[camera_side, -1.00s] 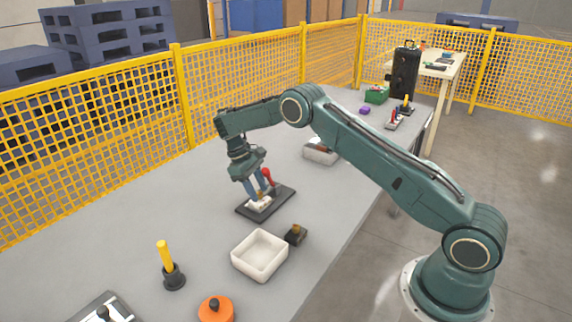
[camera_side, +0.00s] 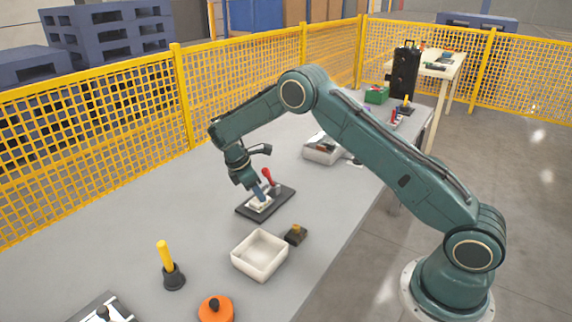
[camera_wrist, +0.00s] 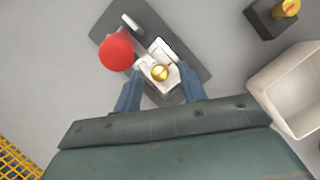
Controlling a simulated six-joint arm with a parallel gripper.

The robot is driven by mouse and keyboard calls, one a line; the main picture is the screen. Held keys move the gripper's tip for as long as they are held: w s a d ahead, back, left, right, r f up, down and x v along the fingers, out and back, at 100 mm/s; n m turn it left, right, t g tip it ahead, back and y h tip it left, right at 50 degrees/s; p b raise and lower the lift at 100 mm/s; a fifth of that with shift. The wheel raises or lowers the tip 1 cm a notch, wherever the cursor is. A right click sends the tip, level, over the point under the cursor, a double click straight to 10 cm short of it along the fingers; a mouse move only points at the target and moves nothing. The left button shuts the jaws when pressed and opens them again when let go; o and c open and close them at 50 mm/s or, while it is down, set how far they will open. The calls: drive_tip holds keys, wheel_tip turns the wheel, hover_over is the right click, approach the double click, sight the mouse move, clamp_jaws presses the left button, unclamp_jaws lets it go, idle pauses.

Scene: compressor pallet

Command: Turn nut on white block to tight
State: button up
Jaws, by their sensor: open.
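The white block (camera_wrist: 146,62) sits on a dark base plate (camera_wrist: 186,42) on the bench. A brass nut (camera_wrist: 159,73) shows on the block in the wrist view, with a small red mark on it. In the side view the block (camera_side: 258,204) is partly hidden by my gripper, and the nut cannot be made out. My gripper (camera_side: 260,197) points down over the block. In the wrist view its blue fingers (camera_wrist: 160,92) are apart, one on each side of the block and nut. I cannot tell whether they touch anything.
A red-handled clamp (camera_side: 268,176) stands on the plate close to my gripper; its red knob (camera_wrist: 116,51) is left of the nut in the wrist view. A white open bin (camera_side: 260,255) and a dark block with a brass top (camera_side: 296,235) are nearby. Yellow mesh fencing (camera_side: 90,140) runs behind the bench.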

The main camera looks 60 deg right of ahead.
drive_tip(key=shift+s+n+t, duration=0.1)
drive_tip(key=shift+n+t, duration=0.2)
drive_tip(key=shift+n, duration=0.5)
drive_tip(key=v, duration=1.4)
drive_tip(key=s+d+r+m+t, duration=0.1)
drive_tip(key=s+r+m+t, duration=0.2)
drive_tip(key=s+r, duration=0.8)
drive_tip(key=shift+s+d+r+m+y, duration=0.3)
drive_tip(key=shift+r+m, duration=0.9)
drive_tip(key=shift+r, duration=1.05)
drive_tip(key=shift+a, duration=0.1)
